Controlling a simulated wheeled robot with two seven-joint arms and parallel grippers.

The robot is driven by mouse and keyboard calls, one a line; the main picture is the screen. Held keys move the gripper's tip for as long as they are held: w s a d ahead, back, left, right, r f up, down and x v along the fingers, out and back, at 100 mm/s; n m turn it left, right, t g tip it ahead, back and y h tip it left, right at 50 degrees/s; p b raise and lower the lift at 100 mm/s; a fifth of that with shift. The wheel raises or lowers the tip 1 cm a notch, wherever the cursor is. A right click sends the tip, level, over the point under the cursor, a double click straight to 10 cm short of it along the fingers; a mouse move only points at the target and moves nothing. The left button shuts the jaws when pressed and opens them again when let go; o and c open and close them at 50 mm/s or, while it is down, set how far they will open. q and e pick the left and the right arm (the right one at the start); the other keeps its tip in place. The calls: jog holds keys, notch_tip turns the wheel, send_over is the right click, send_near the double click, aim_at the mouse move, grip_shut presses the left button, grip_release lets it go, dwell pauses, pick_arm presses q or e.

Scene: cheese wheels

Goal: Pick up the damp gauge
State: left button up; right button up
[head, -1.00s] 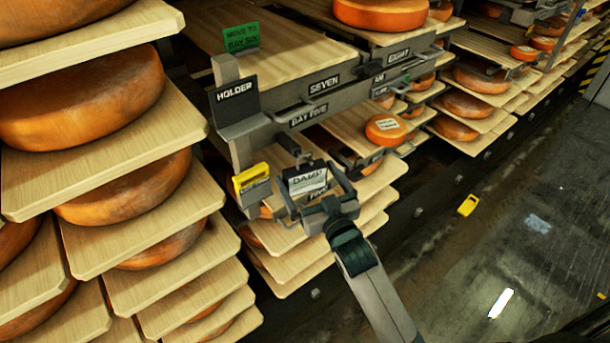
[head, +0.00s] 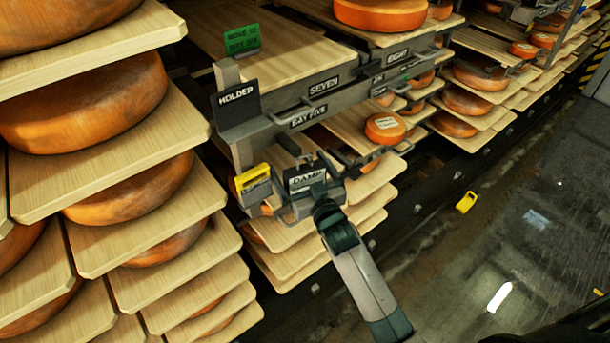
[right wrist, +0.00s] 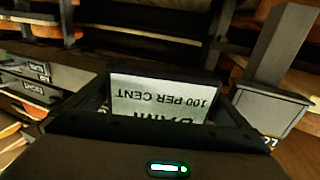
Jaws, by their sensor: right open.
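The damp gauge (head: 305,180) is a dark block with a pale face lettered DAMP, hanging at the front of the rack below the BAY FIVE label. In the right wrist view its pale face (right wrist: 165,98) appears upside down, with "100 PER CENT" readable. My right gripper (head: 313,190) is open at the gauge. In the right wrist view its fingers (right wrist: 165,84) stand to the left and right of the face; whether they touch it I cannot tell. The wrist hides the face's near edge. My left gripper is not in view.
A yellow item (head: 252,178) sits just left of the gauge, below the HOLDER plate (head: 237,105). Shelves with cheese wheels (head: 90,100) crowd the left side. Another yellow item (head: 466,203) lies on the floor (head: 500,240), which is otherwise mostly clear at right.

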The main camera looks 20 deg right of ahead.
dwell(0.3)
jog(key=c, duration=1.1)
jog(key=shift+r, duration=0.1)
jog(key=s+b, duration=0.1)
jog(key=s, duration=0.5)
jog(key=s+d+r+b, duration=0.1)
jog(key=s+b, duration=0.1)
jog(key=s, duration=0.4)
jog(key=s+b, duration=0.2)
jog(key=s, duration=0.4)
jog(key=shift+d+r, duration=0.2)
jog(key=shift+d, duration=0.1)
